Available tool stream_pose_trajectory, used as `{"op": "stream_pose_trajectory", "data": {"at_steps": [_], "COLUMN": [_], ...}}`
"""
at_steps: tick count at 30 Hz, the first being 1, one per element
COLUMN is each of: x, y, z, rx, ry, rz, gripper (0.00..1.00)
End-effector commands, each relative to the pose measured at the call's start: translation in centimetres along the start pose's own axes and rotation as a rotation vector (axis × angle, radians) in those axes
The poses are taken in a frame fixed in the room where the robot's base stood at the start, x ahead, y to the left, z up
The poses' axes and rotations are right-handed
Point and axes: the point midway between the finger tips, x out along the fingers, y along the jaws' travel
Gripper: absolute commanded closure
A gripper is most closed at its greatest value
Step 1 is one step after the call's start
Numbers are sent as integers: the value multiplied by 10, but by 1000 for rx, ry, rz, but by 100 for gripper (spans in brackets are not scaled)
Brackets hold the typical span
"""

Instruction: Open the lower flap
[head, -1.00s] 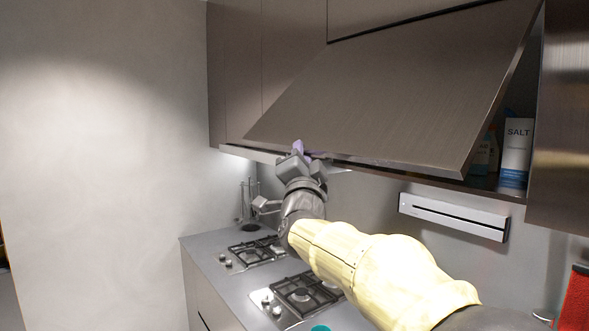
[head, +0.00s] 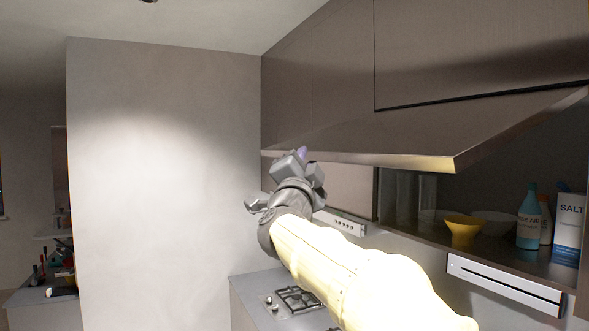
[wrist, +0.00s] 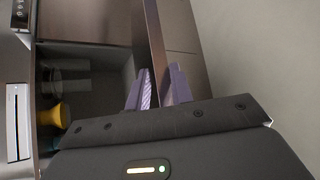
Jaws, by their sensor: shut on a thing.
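The lower flap (head: 420,135) is a brown wood-look panel in the upper cabinet row. It is swung outward and up, close to level, with the cabinet open under it. My gripper (head: 302,154) is at the flap's free edge, toward its left end. In the wrist view the flap (wrist: 155,45) runs edge-on between the purple fingers of my gripper (wrist: 160,88), which are shut on it. The exact contact is partly hidden by the gripper body.
The open cabinet holds a yellow bowl (head: 463,229), a blue bottle (head: 530,217) and a salt box (head: 570,222). Below are a hob (head: 295,299) and a white wall-mounted bar (head: 505,283). A pale wall (head: 160,170) stands at the left.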

Motion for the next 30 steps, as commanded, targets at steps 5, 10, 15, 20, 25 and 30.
{"op": "stream_pose_trajectory", "data": {"at_steps": [5,10,15,20,25,30], "x": [7,8,8,7,6,4], "y": [-4,-3,-3,-3,-4,-3], "z": [-13,-14,-14,-14,-11,-10], "rx": [-9,-11,-11,-11,-9,-8], "ry": [20,22,23,22,17,15], "rz": [5,7,7,7,6,6], "gripper": [100,100,100,60,60,60]}}
